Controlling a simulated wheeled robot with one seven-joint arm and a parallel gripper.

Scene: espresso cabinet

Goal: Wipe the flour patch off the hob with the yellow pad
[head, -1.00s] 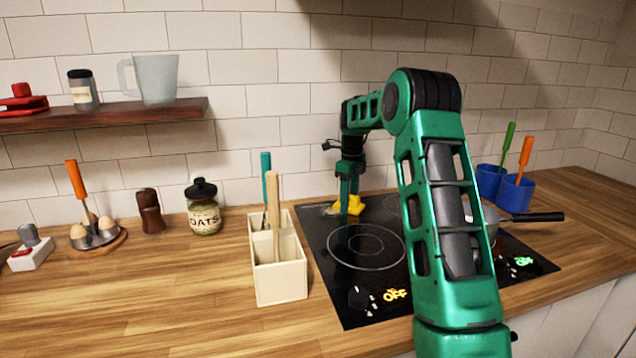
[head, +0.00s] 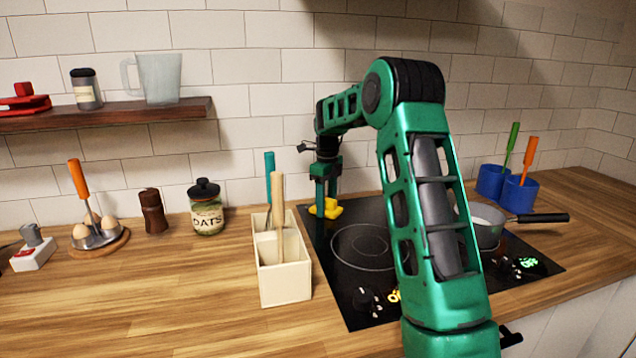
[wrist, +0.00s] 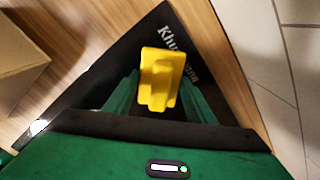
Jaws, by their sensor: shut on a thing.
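The yellow pad (head: 325,210) is at the back left corner of the black hob (head: 350,284). My gripper (head: 326,204) points down and is shut on the pad's raised grip. In the wrist view the pad (wrist: 158,72) sits between my fingers, low over or on the hob (wrist: 128,68), near its printed lettering; I cannot tell whether it touches. No flour patch shows clearly in the frames now; the pad, my gripper and my arm hide part of the hob.
A cream utensil holder (head: 284,283) stands just left of the hob. A pan (head: 486,228) sits on the hob's right side, handle pointing right. Blue pots (head: 520,193) stand behind it. An oats jar (head: 207,212) is further left. The tiled wall is close behind the hob.

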